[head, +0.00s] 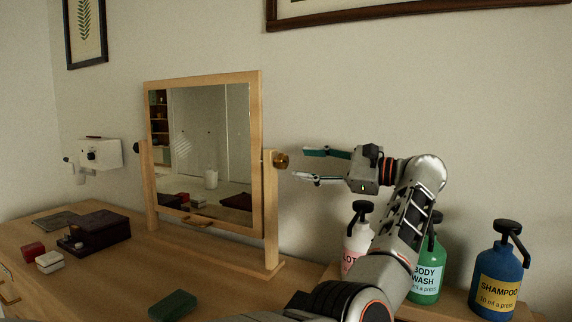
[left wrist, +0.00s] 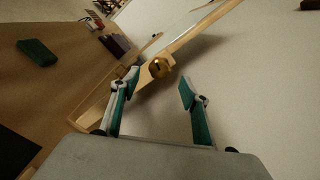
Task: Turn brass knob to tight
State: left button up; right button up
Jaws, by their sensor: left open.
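The brass knob (head: 281,160) sits on the right post of the wooden mirror stand (head: 270,210), at the side of the tilting mirror (head: 255,110). In the left wrist view the knob (left wrist: 158,68) is round, with a dark mark on its face. My left gripper (head: 302,164) is open and empty, just right of the knob, its fingers pointing at it. In the left wrist view the knob lies beyond and between the fingertips (left wrist: 158,80), nearer the left one, and looks apart from them. My right gripper is not in view.
Lotion (head: 357,240), body wash (head: 427,270) and shampoo (head: 495,272) pump bottles stand at the right, near my arm. A green block (head: 172,305) lies in front of the stand. A dark box (head: 100,232) and small red (head: 33,251) and white (head: 50,262) boxes lie left.

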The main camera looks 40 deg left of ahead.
aim_at(286, 162)
pick_arm(q)
jog(key=p+x, duration=0.1)
jog(key=x, duration=0.5)
jog(key=shift+a, duration=0.2)
jog(key=c, duration=1.1)
